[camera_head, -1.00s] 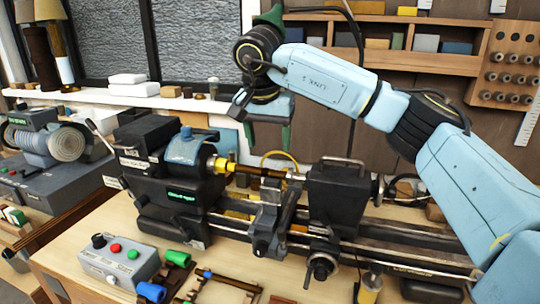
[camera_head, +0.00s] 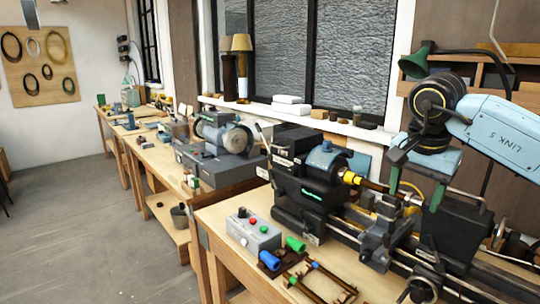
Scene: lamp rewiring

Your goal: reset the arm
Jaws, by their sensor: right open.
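My right arm (camera_head: 505,130) is pale blue and reaches in from the right edge, above the lathe (camera_head: 310,195). My right gripper (camera_head: 416,188) hangs at its end with the fingers pointing down. Its two green fingers are apart, with nothing seen between them. It is over the lathe bed, just right of the brass-coloured chuck end (camera_head: 350,178). I cannot tell how far above the lathe the fingertips are.
A grey control box (camera_head: 254,232) with coloured buttons, a green cylinder (camera_head: 295,244) and a blue cylinder (camera_head: 269,260) are on the front bench. The floor (camera_head: 90,220) at left is clear.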

